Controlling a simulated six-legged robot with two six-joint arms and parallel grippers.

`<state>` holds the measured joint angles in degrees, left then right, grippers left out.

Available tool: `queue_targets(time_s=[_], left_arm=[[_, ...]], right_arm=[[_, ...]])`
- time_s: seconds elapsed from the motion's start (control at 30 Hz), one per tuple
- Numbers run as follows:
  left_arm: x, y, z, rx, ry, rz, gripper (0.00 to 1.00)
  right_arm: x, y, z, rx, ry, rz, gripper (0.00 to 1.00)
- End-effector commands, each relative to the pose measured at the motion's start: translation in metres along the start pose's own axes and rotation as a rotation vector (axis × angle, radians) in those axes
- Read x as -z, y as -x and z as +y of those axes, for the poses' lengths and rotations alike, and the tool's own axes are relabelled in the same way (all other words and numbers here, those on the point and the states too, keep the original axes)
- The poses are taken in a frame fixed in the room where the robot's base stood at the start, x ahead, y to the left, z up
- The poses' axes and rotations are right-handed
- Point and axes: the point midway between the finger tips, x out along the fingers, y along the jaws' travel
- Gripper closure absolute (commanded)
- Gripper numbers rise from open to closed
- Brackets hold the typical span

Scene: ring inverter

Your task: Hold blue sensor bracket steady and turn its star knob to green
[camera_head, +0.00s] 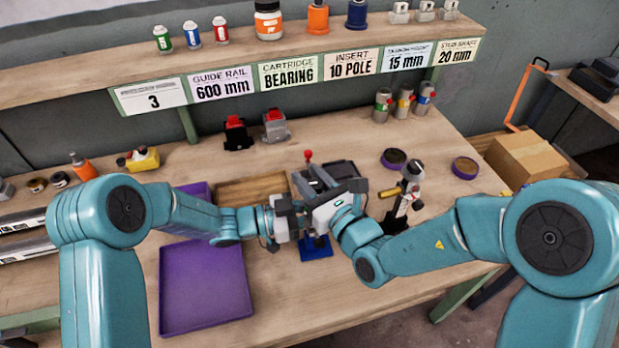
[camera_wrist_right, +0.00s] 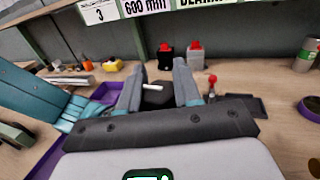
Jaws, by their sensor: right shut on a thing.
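The blue sensor bracket (camera_head: 316,248) stands on the table in front of my grippers; only its blue lower part shows in the head view. My right gripper (camera_head: 322,190) is above it. In the right wrist view its fingers (camera_wrist_right: 158,92) are closed around a dark knob-like part (camera_wrist_right: 156,97) with a pale bar on it, which looks like the star knob. My left gripper (camera_head: 298,218) reaches in from the left beside the bracket's upper part. Its fingertips are hidden, so I cannot tell whether it grips the bracket. No green mark is readable.
A purple tray (camera_head: 205,283) lies to the left. A red-knobbed lever (camera_head: 309,157) stands just behind the grippers. A black and white stand (camera_head: 405,197) is at the right, with dark round dishes (camera_head: 465,167) beyond it. The front table area right of the tray is clear.

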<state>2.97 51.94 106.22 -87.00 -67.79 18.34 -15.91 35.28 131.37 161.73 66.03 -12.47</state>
Motion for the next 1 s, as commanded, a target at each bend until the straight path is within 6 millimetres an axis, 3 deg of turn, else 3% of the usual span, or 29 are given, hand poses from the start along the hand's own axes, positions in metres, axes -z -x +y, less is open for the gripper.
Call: queue_targets(time_s=[0.4, 0.43, 0.5, 0.83, 1.0], left_arm=[[-0.001, 0.0, 0.0, 0.0, 0.001, -0.004, 1.0], [-0.001, 0.0, 0.0, 0.0, 0.001, -0.004, 1.0], [-0.001, 0.0, 0.0, 0.0, 0.001, -0.004, 1.0], [-0.001, 0.0, 0.0, 0.0, 0.001, -0.003, 1.0], [-0.001, 0.0, 0.0, 0.0, 0.001, -0.003, 1.0]], right_arm=[[-0.002, 0.0, 0.001, 0.004, 0.003, -0.006, 0.98], [-0.002, 0.0, 0.001, 0.004, 0.003, -0.006, 0.64], [-0.002, 0.0, 0.001, 0.004, 0.003, -0.005, 0.42], [-0.001, 0.003, 0.0, 0.006, 0.002, -0.001, 0.42], [-0.001, 0.029, 0.0, 0.007, 0.001, -0.001, 0.42]])
